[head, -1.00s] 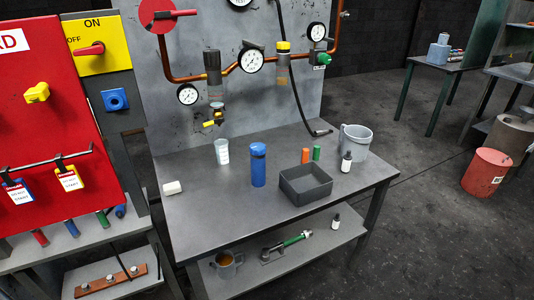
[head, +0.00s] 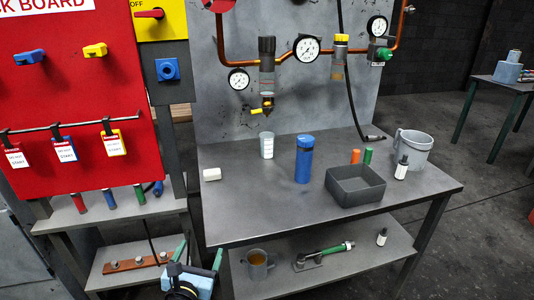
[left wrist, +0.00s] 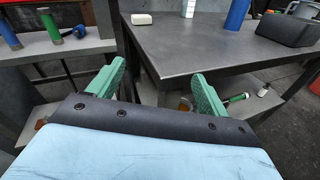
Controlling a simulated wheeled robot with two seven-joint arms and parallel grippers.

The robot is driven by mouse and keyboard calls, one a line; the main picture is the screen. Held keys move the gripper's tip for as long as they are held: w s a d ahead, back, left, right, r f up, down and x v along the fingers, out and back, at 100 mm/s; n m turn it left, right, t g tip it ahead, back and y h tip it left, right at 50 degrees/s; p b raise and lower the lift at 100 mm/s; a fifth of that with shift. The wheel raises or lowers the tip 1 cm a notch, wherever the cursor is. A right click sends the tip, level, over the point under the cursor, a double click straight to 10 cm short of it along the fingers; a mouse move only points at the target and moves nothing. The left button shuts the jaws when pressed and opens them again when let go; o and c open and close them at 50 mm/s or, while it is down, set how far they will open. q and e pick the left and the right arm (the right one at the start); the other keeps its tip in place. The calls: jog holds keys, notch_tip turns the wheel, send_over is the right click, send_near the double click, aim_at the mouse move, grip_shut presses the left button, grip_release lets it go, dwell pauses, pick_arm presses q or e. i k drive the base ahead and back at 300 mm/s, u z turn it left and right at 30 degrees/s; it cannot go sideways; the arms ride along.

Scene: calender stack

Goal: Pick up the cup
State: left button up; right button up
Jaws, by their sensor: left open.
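A pale translucent cup with a marked label (head: 266,147) stands upright near the back left of the grey workbench (head: 300,215). It also shows in part at the top of the left wrist view (left wrist: 189,8). A grey mug with brown liquid (head: 257,268) stands on the lower shelf; in the left wrist view it is mostly hidden behind the right finger. My left gripper (head: 199,254) has green fingers, open and empty. It is left of the bench and of both vessels, touching neither. It also shows in the left wrist view (left wrist: 158,72). My right gripper is out of view.
On the bench are a white block (head: 212,174), a blue bottle (head: 304,160), a grey bin (head: 355,186) and a grey jug (head: 412,150). A green-handled tool (head: 325,254) lies on the lower shelf. The red lock board (head: 80,110) stands left. The bench's front left is clear.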

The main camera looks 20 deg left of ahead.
aim_at(266, 139)
jog(key=i, duration=1.5)
